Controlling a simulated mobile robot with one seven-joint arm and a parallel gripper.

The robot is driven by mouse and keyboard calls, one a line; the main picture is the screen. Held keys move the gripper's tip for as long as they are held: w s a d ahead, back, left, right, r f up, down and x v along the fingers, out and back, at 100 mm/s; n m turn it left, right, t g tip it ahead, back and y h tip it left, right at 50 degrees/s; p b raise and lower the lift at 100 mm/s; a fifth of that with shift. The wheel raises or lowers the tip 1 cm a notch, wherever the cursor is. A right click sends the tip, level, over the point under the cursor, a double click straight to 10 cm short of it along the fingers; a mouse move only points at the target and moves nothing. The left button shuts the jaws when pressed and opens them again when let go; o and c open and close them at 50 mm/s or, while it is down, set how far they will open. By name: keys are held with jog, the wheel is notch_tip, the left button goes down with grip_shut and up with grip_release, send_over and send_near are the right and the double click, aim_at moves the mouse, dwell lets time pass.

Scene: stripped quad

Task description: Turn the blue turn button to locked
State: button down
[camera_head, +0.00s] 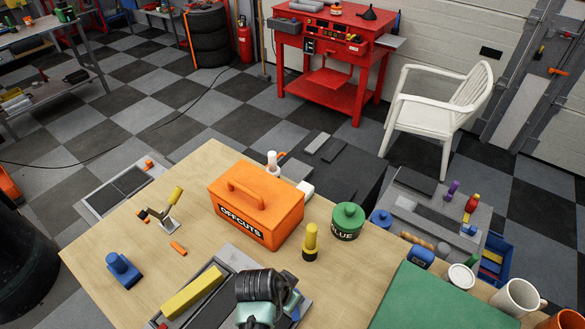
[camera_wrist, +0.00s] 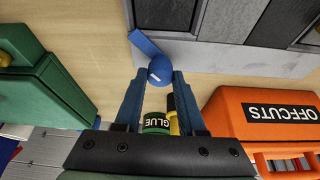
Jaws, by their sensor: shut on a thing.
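The blue turn button shows in the wrist view as a round blue knob (camera_wrist: 159,68) with a flat blue bar running up and left from it. The bar lies by the edge of a grey panel with dark insets (camera_wrist: 215,50). My gripper (camera_wrist: 159,78) is shut on the knob, one blue finger on each side. In the head view, my dark wrist (camera_head: 262,287) is at the bottom centre over a grey frame (camera_head: 233,258). The button and my fingertips are hidden there.
An orange OFFCUTS box (camera_head: 255,205), a green glue jar (camera_head: 348,220) and a yellow-topped peg (camera_head: 311,242) stand close behind my gripper. A yellow bar (camera_head: 192,292) lies left of it, with a blue knobbed block (camera_head: 122,270) further left. A green case (camera_head: 430,300) is at right.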

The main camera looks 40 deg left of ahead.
jog(key=m+h, duration=0.1)
jog(key=m, duration=0.1)
jog(key=m+b, duration=0.1)
jog(key=m, duration=0.1)
jog(key=shift+a+f+m+h, duration=0.1)
jog(key=shift+a+m+h, duration=0.1)
jog(key=shift+m+h, duration=0.15)
jog(key=shift+m+g+h+b, duration=0.6)
jog(key=shift+m+b, duration=0.4)
jog(key=shift+m, duration=0.85)
jog(key=c, duration=0.5)
grip_release()
jog(key=shift+r, duration=0.2)
jog(key=p+v, duration=0.1)
jog(key=v, duration=1.1)
jog(key=shift+a+r, duration=0.2)
jog(key=shift+r, duration=0.15)
